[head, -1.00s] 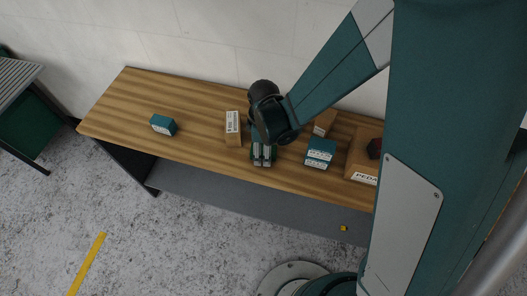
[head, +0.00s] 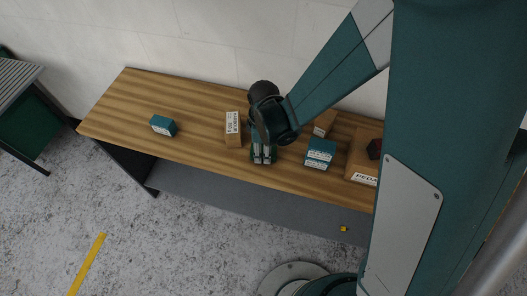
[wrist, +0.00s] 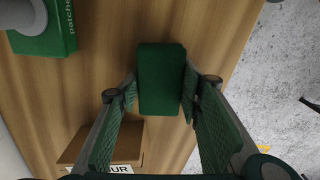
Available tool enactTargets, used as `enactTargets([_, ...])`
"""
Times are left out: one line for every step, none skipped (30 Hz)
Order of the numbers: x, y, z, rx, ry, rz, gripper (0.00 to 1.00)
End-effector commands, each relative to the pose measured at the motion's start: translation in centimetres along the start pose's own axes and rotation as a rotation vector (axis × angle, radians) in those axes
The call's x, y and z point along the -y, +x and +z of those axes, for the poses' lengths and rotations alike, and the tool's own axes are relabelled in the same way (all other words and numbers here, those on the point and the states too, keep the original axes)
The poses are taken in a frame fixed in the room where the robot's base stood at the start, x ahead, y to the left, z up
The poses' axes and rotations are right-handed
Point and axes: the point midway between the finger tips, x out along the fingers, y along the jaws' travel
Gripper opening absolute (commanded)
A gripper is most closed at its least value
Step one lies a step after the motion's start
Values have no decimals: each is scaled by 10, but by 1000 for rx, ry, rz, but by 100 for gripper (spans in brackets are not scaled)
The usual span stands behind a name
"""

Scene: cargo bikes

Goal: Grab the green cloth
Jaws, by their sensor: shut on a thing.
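The green cloth (wrist: 160,82) is a folded, dark green block on the wooden table, seen in the wrist view between my two fingers. My gripper (wrist: 158,97) is shut on it, with one finger on each side. In the head view my gripper (head: 262,155) points down near the table's front edge. There, the cloth is mostly hidden by the fingers and wrist.
On the wooden table (head: 200,140), a tan box (head: 233,130) stands just left of my gripper and stacked teal boxes (head: 320,153) stand to its right. Farther right is a cardboard box (head: 360,172). A teal box (head: 163,125) sits at left, with clear table between.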

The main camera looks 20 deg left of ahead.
Motion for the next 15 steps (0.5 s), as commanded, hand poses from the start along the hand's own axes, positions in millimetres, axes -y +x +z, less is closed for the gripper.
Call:
enactTargets([0,0,0,0,0,0,24])
enactTargets([0,0,0,0,0,0,24])
enactTargets([0,-1,0,0,0,0,24])
enactTargets([0,-1,0,0,0,0,24])
enactTargets([0,-1,0,0,0,0,24])
enactTargets([0,-2,0,0,0,0,24])
enactTargets([0,-3,0,0,0,0,24])
enactTargets([0,-4,0,0,0,0,24])
enactTargets([0,-6,0,0,0,0,24])
enactTargets([0,-7,0,0,0,0,24])
enactTargets([0,-9,0,0,0,0,24])
enactTargets([0,-11,0,0,0,0,24])
enactTargets([0,-13,0,0,0,0,24])
enactTargets([0,-16,0,0,0,0,24])
enactTargets([0,-19,0,0,0,0,24])
